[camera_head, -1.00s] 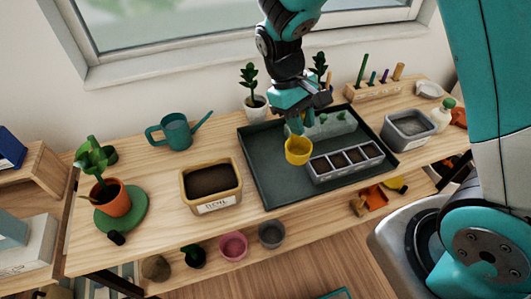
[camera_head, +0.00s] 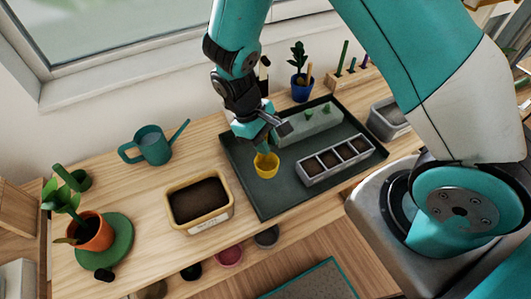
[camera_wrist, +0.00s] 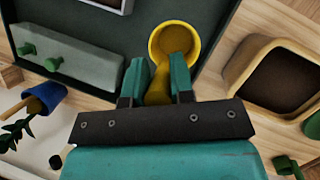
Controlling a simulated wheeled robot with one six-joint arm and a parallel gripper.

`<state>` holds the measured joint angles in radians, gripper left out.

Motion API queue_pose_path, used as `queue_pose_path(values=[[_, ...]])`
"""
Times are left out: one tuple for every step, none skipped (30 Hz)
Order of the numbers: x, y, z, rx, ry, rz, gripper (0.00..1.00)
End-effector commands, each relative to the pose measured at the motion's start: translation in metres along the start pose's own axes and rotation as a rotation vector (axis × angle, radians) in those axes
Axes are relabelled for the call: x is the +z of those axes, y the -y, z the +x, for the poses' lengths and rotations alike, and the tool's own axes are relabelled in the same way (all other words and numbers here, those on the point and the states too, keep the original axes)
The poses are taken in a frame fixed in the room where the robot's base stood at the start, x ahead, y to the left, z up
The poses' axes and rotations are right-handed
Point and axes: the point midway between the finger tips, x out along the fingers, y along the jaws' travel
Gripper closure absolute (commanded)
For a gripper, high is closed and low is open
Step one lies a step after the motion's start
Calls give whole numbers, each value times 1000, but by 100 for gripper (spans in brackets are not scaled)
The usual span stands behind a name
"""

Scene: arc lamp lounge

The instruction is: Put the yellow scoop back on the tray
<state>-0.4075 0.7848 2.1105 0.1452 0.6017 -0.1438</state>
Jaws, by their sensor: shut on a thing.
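The yellow scoop (camera_head: 266,167) hangs cup-down-left of the seed cells, over the left part of the dark tray (camera_head: 262,203). My gripper (camera_head: 262,149) is above it, shut on its handle. The wrist view shows the yellow cup (camera_wrist: 187,29) just beyond my fingertips (camera_wrist: 161,78), with the handle between them. The dark tray also shows there (camera_wrist: 215,12), behind the scoop. I cannot tell whether the scoop touches the tray floor.
On the tray are a grey cell block (camera_head: 338,163) and a pale green block (camera_head: 310,125). A soil box (camera_head: 201,228) stands left of the tray. A watering can (camera_head: 152,146) and potted plant (camera_head: 92,232) are farther left. A blue pot (camera_head: 301,90) stands behind.

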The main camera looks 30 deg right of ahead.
Motion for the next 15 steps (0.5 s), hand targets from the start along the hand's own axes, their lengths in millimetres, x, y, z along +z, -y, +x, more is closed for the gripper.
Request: queue_pose_path(values=[[-2, 0, 7, 0, 3, 0, 100], [-4, 1, 11, -1, 3, 0, 100], [-5, 1, 14, -1, 2, 1, 100], [-6, 1, 16, 0, 1, 1, 100], [-7, 1, 18, -1, 1, 2, 100], [-8, 1, 21, -1, 1, 2, 100], [-9, 2, 24, -1, 2, 2, 100], [-10, 2, 28, -1, 3, 2, 100], [-12, 2, 34, -1, 2, 2, 100], [-14, 3, 39, -1, 4, 2, 100], [-16, 3, 42, -1, 3, 2, 100], [-18, 4, 48, -1, 3, 2, 100], [-19, 4, 50, -1, 2, 2, 100], [-20, 4, 52, -1, 1, 2, 100], [-21, 5, 54, -1, 0, 2, 100]])
